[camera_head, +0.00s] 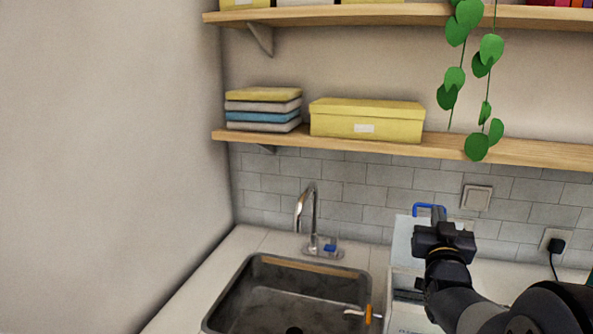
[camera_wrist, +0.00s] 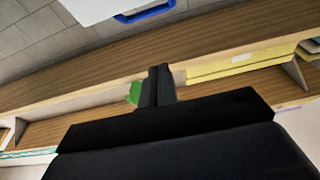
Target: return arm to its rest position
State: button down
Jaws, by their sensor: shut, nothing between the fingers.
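My arm reaches in from the lower right of the head view. My gripper (camera_head: 438,212) is raised in front of the tiled wall, to the right of the sink, with its fingers pointing up. Its fingers are together and empty. In the wrist view the two dark fingers (camera_wrist: 158,70) stand side by side with nothing between them. A pale panel (camera_head: 402,242) with a blue handle (camera_head: 420,207) is partly hidden behind my gripper. Whether they touch cannot be told. The blue handle also shows at the top of the wrist view (camera_wrist: 150,12).
A lower shelf (camera_head: 545,151) holds a yellow box (camera_head: 366,119) and folded cloths (camera_head: 263,108); a plant (camera_head: 476,147) hangs beside them. A metal sink (camera_head: 290,290) with a faucet (camera_head: 312,215) lies left of my arm. A switch (camera_head: 477,197) and plug (camera_head: 556,245) are on the wall.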

jog(key=b+v, duration=0.2)
jog(key=v, duration=0.8)
jog(key=shift+s+r+b, duration=0.2)
jog(key=shift+r+b, duration=0.1)
jog(key=shift+r, duration=0.05)
jog(key=shift+f, duration=0.1)
